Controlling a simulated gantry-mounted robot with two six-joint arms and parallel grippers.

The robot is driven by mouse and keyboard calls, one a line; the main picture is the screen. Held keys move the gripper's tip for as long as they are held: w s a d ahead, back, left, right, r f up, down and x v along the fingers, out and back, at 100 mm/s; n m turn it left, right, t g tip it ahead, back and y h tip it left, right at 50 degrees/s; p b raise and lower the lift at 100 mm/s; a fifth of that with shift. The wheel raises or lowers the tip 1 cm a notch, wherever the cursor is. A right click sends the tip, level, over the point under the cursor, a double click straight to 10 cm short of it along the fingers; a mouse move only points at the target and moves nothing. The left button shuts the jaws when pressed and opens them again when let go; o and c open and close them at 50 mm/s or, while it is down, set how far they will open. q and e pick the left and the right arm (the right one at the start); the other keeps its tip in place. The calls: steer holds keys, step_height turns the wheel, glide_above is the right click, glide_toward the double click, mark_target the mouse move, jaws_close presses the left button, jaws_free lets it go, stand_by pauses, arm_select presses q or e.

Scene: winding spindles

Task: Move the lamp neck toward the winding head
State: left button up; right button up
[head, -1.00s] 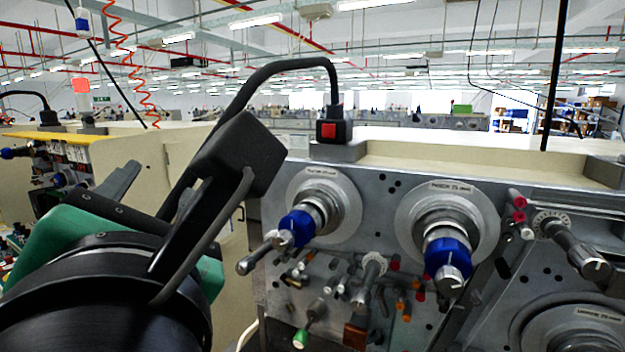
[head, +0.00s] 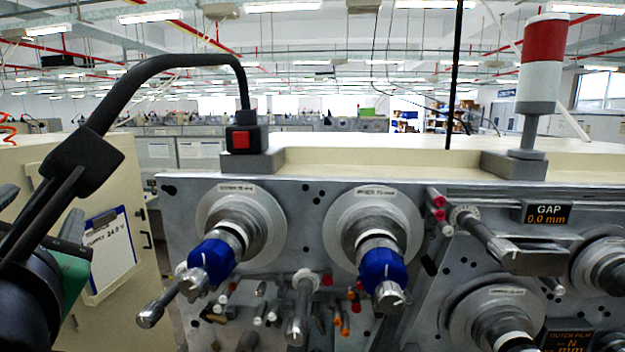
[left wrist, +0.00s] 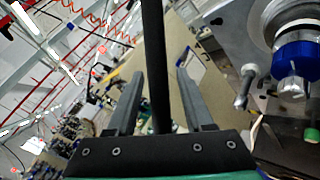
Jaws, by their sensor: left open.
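The lamp neck (head: 165,62) is a black curved tube. It rises from a grey base with a red switch (head: 240,139), arcs left and slopes down to a black block (head: 82,165) above my left gripper. My left gripper (head: 40,212) is at the lower left edge, partly cut off. In the left wrist view a black rod of the lamp (left wrist: 155,60) runs between the open fingers; I cannot tell whether they touch it. The winding head is a grey panel with two blue-collared spindles, one left (head: 212,255) and one right (head: 382,268). My right gripper is not in view.
A signal tower (head: 541,75) with a red top stands on the machine's top ledge at right. A GAP display (head: 548,214) reads 0.0 mm. A cream cabinet (head: 135,180) with a clipboard (head: 106,250) stands behind the gripper. Several knobs and pegs stick out below the spindles.

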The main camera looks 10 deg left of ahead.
arm_select(q)
jaws_close()
stand_by(1.4)
